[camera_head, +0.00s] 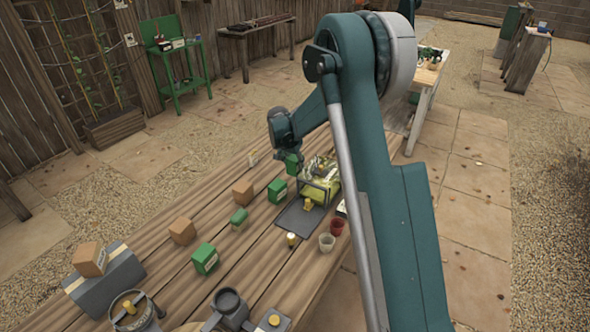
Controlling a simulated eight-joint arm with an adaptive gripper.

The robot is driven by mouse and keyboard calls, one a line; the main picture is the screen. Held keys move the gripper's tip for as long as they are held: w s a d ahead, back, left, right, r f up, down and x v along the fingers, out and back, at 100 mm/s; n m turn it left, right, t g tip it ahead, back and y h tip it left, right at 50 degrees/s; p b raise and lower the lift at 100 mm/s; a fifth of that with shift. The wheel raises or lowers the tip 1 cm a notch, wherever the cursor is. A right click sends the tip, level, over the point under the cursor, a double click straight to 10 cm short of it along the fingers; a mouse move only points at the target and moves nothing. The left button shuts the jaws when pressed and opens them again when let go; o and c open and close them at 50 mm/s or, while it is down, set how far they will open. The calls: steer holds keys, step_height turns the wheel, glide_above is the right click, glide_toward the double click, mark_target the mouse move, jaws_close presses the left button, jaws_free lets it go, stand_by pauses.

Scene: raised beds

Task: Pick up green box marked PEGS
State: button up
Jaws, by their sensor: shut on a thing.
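My gripper (287,153) is over the far part of the plank table, at the end of my teal arm. It is shut on a green box (292,164), partly hidden behind the fingers. I cannot tell whether this box touches the table, and no label on it can be read. Other green boxes stand nearer: one with a pale label (277,190), a smaller one (239,217), and one with a pale label in front (205,258). The print on these labels is too small to read, so I cannot tell which says PEGS.
Right of the gripper are a wire basket with yellow-green contents (320,185) and a dark mat (297,218). Cups (327,242), brown boxes (182,231), a grey case (108,284) and a metal can (231,306) stand nearer. Bare planks lie between them.

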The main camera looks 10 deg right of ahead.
steer(key=shift+r, duration=2.3)
